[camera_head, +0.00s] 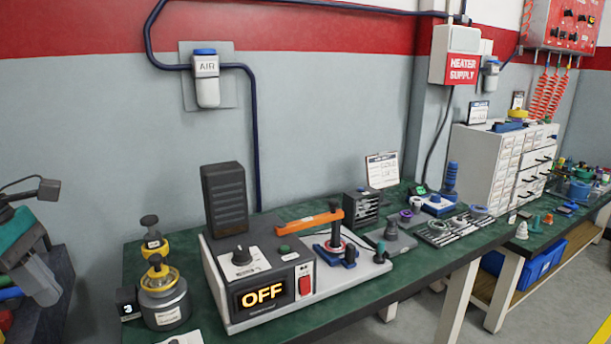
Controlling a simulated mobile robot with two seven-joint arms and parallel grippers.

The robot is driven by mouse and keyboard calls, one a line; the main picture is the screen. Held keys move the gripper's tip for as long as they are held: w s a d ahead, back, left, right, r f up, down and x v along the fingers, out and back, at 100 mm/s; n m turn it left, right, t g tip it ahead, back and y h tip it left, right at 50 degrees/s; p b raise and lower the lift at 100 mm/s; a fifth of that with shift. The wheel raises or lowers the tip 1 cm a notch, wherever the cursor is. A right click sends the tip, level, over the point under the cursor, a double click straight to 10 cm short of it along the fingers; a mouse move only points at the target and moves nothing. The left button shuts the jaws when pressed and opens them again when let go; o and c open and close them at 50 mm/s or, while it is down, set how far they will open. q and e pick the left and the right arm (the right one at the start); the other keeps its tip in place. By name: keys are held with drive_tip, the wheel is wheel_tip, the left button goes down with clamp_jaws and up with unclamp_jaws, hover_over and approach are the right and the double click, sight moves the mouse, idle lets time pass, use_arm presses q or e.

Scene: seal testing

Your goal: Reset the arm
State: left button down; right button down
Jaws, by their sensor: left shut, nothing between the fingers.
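My left gripper (43,288) is at the far left edge of the head view, with a teal body and grey fingers pointing down. It is shut and empty. It is apart from the bench and the test unit, and touches nothing I can make out there. The rest of my left arm is cut off by the picture's edge. My right gripper is out of view. The white test unit (236,320) has a lit OFF display (262,294), a red switch (306,281) and an orange bar (308,221) over a blue-based post.
A green-topped bench (396,311) runs to the right. A yellow-collared canister (165,299) stands left of the test unit. Small parts, a white drawer cabinet (480,160) and a blue bin (541,262) lie to the right. A dark cart with tools is below my gripper.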

use_arm(q)
drive_tip(key=s+d+f+n+t+h, duration=0.1)
drive_tip(key=s+d+f+n+t, duration=0.1)
drive_tip(key=f+n+t, duration=0.8)
drive_tip(key=s+d+f+n+t+h, duration=0.1)
drive_tip(key=s+f+n+t, duration=0.15)
drive_tip(key=f+n, duration=1.3)
drive_tip(key=s+d+f+n+g+y, duration=0.1)
drive_tip(key=s+d+f+n, duration=0.2)
drive_tip(key=d+n, duration=0.5)
drive_tip(key=s+d+f+n+g+y, duration=0.1)
drive_tip(key=s+d+f+n, duration=0.3)
drive_tip(key=d+n, duration=0.4)
drive_tip(key=n+y, duration=0.1)
drive_tip(key=n, duration=0.5)
drive_tip(key=shift+s+n+g, duration=0.15)
drive_tip(key=shift+n+g, duration=0.2)
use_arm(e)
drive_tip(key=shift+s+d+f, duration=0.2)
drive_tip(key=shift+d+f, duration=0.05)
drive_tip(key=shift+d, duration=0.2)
use_arm(q)
drive_tip(key=shift+y, duration=0.3)
drive_tip(key=c, duration=1.8)
unclamp_jaws()
